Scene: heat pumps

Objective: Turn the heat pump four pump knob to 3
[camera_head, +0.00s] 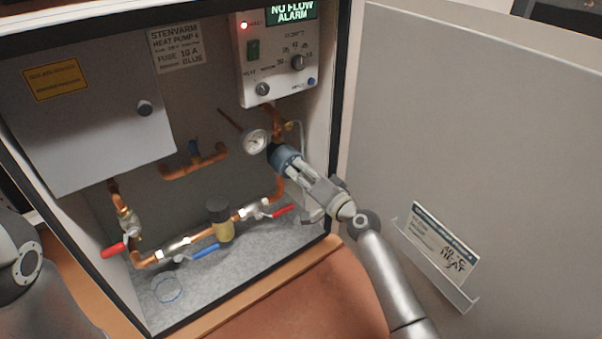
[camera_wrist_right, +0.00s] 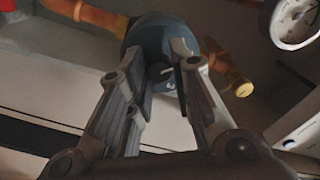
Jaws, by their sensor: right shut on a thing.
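The heat pump cabinet stands open, with a label reading "STENVARM HEAT PUMP 4" (camera_head: 176,46). The round blue-grey pump (camera_head: 281,153) sits on the copper pipe at the cabinet's right side. My right gripper (camera_head: 291,167) reaches it from the lower right, its fingers shut on the pump knob at the pump's front. In the right wrist view the pump (camera_wrist_right: 150,32) shows behind the two fingertips (camera_wrist_right: 163,70); the knob between them is mostly hidden, and its setting cannot be read. My left gripper is out of view.
The control panel (camera_head: 277,75) above shows "NO FLOW ALARM" and a red light. A gauge (camera_head: 256,142) is close left of the pump. Red (camera_head: 284,211) and blue (camera_head: 206,250) valve handles lie below. The open door (camera_head: 480,120) stands to the right.

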